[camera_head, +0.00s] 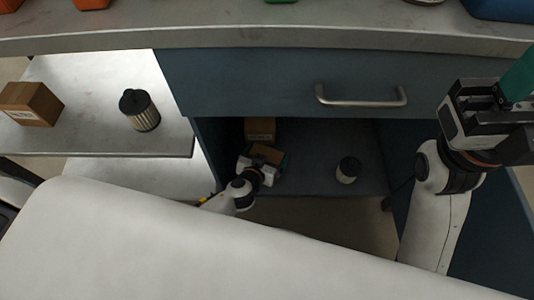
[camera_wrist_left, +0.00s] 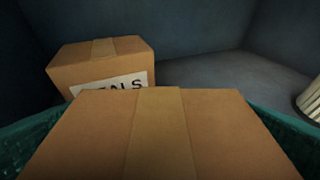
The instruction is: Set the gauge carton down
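My left gripper (camera_head: 266,163) is inside the open compartment under the blue drawer. It is shut on a brown taped carton (camera_head: 266,153), taken to be the gauge carton; its label does not show. In the left wrist view this carton (camera_wrist_left: 158,135) fills the lower middle, with green finger pads on both sides. Whether its underside touches the compartment floor (camera_head: 315,165) is hidden. My right gripper (camera_head: 516,88) is raised at the right edge, partly cut off; its opening cannot be told.
Another carton (camera_head: 260,130) stands behind the held one; its partly hidden label ends in "ALS" in the left wrist view (camera_wrist_left: 100,65). A dark-topped canister (camera_head: 348,170) stands to the right. A side table (camera_head: 90,140) bears a carton (camera_head: 31,104) and a filter-like cylinder (camera_head: 139,110).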

